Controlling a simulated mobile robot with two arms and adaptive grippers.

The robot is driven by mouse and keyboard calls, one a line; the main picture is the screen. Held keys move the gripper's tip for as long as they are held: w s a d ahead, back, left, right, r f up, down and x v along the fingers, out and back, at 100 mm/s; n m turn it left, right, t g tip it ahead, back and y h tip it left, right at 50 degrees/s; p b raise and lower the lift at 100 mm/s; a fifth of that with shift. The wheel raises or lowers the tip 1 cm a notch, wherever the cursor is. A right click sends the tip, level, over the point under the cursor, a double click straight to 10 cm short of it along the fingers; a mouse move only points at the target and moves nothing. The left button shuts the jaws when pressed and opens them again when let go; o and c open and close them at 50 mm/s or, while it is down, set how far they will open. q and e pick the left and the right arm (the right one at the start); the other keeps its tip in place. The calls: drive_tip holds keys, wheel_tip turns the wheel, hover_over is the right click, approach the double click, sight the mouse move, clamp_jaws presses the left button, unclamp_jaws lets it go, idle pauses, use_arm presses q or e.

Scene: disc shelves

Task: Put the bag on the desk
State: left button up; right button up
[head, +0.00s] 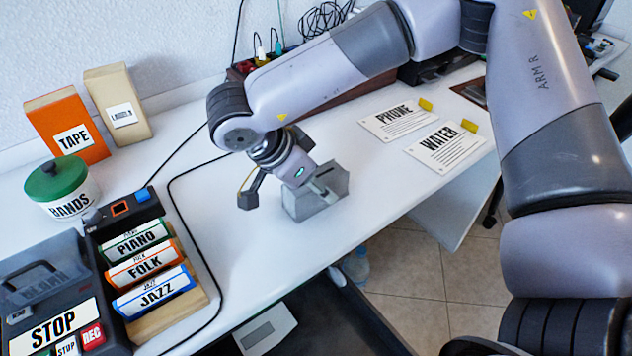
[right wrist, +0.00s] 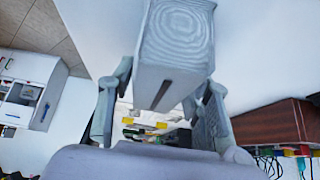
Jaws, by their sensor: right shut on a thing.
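My right gripper (head: 284,190) is over the white desk (head: 250,245), its arm coming in from the right. It is shut on a grey box-shaped thing (head: 316,192) with a dark slot. In the right wrist view this grey thing (right wrist: 176,45) sits between the two fingers. I cannot tell whether it is the bag, and no other bag is plain to see. I cannot tell whether it touches the desk. My left gripper is not in view.
At left stand an orange TAPE box (head: 66,125), a tan box (head: 118,105), a BANDS jar (head: 62,188), labelled cassettes (head: 145,265) and a STOP device (head: 55,325). A black cable (head: 172,205) crosses the desk. PHONE (head: 395,122) and WATER (head: 445,146) cards lie right.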

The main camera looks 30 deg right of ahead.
drive_tip(key=shift+f, duration=0.1)
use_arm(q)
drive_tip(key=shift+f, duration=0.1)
use_arm(e)
drive_tip(key=o, duration=1.3)
drive_tip(key=shift+a+r, duration=0.15)
drive_tip(key=shift+r, duration=0.25)
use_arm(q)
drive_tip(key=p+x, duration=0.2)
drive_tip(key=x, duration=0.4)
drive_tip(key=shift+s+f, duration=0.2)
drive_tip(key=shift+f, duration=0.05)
use_arm(e)
drive_tip(key=v, duration=1.1)
drive_tip(key=shift+a+r, duration=0.1)
drive_tip(key=shift+r, duration=0.15)
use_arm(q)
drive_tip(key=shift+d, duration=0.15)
